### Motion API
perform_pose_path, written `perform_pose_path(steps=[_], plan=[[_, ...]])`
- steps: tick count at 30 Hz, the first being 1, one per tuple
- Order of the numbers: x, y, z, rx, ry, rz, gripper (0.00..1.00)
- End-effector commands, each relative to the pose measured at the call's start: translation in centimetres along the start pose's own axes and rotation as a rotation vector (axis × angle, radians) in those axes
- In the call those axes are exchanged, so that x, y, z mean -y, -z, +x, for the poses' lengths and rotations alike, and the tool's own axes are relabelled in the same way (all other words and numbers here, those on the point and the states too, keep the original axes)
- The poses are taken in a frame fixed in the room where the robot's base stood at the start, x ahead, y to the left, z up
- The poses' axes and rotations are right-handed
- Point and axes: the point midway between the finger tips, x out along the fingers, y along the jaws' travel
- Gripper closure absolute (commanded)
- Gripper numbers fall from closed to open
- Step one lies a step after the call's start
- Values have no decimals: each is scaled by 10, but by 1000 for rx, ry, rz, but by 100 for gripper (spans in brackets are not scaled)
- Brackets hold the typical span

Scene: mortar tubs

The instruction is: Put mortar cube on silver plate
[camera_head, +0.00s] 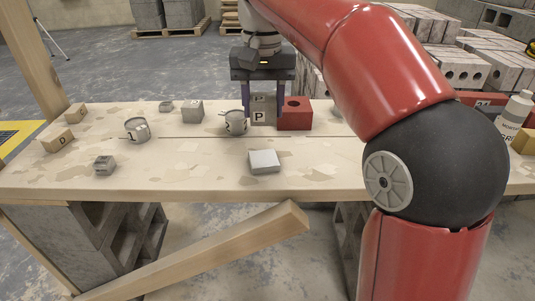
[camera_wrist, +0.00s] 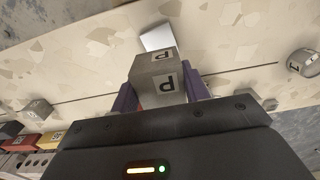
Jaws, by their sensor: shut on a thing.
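The mortar cube (camera_head: 260,115) is a grey block marked with a dark P. My gripper (camera_head: 264,106) points down with its purple fingers shut on the cube's sides. In the wrist view the cube (camera_wrist: 155,80) sits between the two fingers (camera_wrist: 160,97). The silver plate (camera_head: 264,161) is a small pale square on the table's front part, nearer the head camera than the cube and empty. It also shows in the wrist view (camera_wrist: 156,38), just beyond the cube. I cannot tell whether the cube touches the table.
A red block (camera_head: 296,113) stands close to the cube's right. A grey tub (camera_head: 236,123) stands at its left, with another tub (camera_head: 137,129) and a grey cube (camera_head: 192,111) farther left. A bottle (camera_head: 515,115) is at far right. The table (camera_head: 200,165) is bare around the plate.

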Motion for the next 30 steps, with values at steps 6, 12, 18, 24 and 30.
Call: perform_pose_path(steps=[6,12,18,24,30], plan=[[0,-1,45,0,0,1,85],[0,0,58,0,0,1,85],[-1,0,88,1,0,1,85],[0,0,96,-2,1,1,85],[0,0,97,-1,0,1,85]])
